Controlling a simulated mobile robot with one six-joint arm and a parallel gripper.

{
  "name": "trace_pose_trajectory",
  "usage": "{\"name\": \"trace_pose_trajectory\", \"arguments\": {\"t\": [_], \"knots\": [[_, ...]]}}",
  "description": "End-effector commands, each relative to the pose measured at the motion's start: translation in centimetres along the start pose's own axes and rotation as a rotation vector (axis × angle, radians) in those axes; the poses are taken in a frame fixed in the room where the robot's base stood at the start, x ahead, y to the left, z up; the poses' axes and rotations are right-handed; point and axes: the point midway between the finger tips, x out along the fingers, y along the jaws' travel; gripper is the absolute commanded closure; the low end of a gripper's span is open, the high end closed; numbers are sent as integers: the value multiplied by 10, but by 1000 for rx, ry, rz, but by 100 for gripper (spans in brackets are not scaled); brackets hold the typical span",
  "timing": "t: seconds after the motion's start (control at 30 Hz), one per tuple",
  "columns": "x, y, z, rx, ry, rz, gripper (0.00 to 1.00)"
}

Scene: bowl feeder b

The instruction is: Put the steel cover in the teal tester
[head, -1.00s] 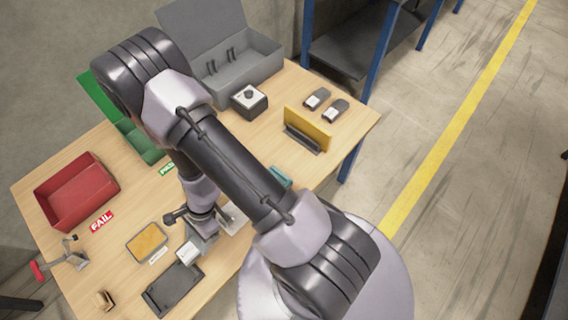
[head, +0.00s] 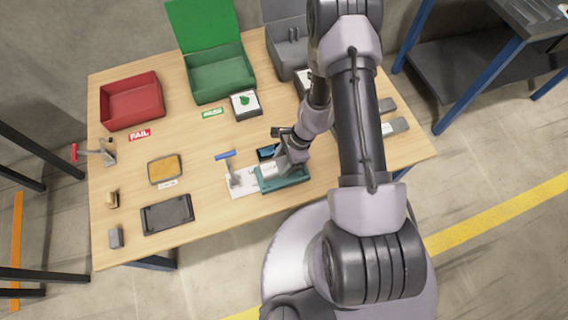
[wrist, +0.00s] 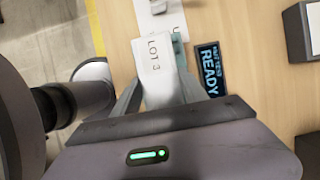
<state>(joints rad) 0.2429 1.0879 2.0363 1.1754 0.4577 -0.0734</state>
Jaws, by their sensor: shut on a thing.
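The steel cover (wrist: 156,62) is a pale, flat-sided piece marked LOT 3. My gripper (wrist: 159,92) is shut on it, with a finger on each side in the wrist view. In the head view the cover (head: 268,169) shows as a small pale block at my gripper (head: 284,164), over the teal tester (head: 290,184). I cannot tell whether the cover touches the tester or is seated in it. In the wrist view most of the tester is hidden behind the cover and gripper. The tester's screen (wrist: 209,70) reads READY.
A dark tray (head: 167,215) and a yellow-topped pad (head: 165,169) lie further left. Red (head: 132,101) and green (head: 219,77) bins stand at the back. The table's front edge is close.

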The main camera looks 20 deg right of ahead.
Motion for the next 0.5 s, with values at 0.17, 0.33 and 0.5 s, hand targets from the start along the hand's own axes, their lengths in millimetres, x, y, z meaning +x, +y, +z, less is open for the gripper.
{"name": "trace_pose_trajectory", "arguments": {"t": [0.17,0.33,0.5], "knots": [[18,-2,-14,1,0,3,100],[33,-3,-20,0,0,1,100],[32,-3,-19,-1,0,2,100]]}}
